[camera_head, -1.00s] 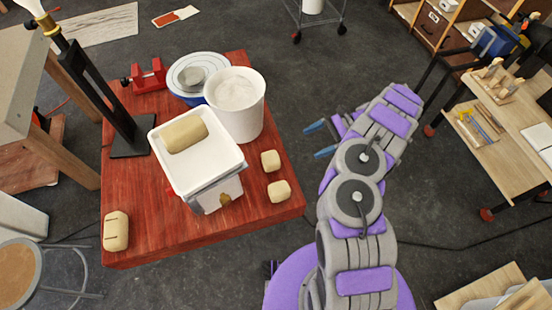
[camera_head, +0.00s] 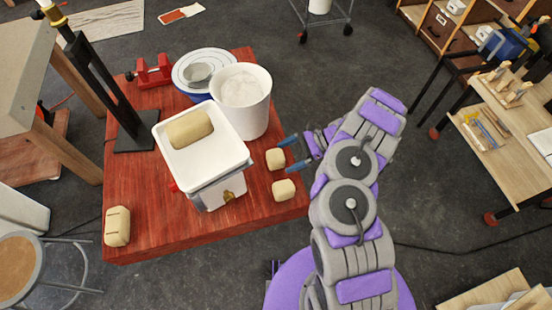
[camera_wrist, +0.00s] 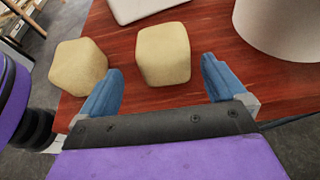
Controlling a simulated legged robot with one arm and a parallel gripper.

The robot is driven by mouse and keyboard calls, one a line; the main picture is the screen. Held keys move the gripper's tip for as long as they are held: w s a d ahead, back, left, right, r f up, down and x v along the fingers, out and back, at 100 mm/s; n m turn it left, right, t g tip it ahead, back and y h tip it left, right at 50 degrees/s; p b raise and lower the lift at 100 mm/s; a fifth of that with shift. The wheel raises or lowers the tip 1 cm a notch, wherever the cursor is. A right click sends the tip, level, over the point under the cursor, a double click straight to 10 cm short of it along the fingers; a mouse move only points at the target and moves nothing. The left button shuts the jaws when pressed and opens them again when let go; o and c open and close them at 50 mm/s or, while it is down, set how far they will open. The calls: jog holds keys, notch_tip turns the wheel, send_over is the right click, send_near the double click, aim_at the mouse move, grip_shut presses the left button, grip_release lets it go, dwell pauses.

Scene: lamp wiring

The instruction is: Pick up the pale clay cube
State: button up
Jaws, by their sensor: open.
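Two pale clay cubes lie near the right edge of the red wooden table. The farther cube (camera_head: 276,159) is close to my gripper (camera_head: 295,154), and the nearer cube (camera_head: 284,190) lies a little toward the front. In the wrist view, one cube (camera_wrist: 163,54) sits ahead between the lines of my blue fingertips (camera_wrist: 160,82). The other cube (camera_wrist: 78,67) is to the left, outside the left finger. My gripper is open and empty; I cannot tell whether a finger touches a cube.
A white tray with a larger clay block (camera_head: 189,129) stands left of the cubes on a scale-like base. A white bucket (camera_head: 243,100) stands behind them. A scored clay block (camera_head: 117,226) lies at the table's front left. A red clamp (camera_head: 152,72) is at the back.

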aim_at(276, 159)
jog(key=x, duration=0.3)
jog(key=b+x, duration=0.1)
jog(key=x, duration=0.1)
jog(key=shift+w+a+r, duration=0.15)
jog(key=shift+w+a, duration=0.1)
jog(key=shift+w, duration=0.05)
jog(key=shift+c, duration=0.4)
jog(key=shift+d, duration=0.1)
jog(key=c, duration=1.4)
jog(key=shift+r, duration=0.1)
notch_tip(276, 159, up, 18)
jog(key=p, duration=0.3)
jog(key=shift+w, duration=0.1)
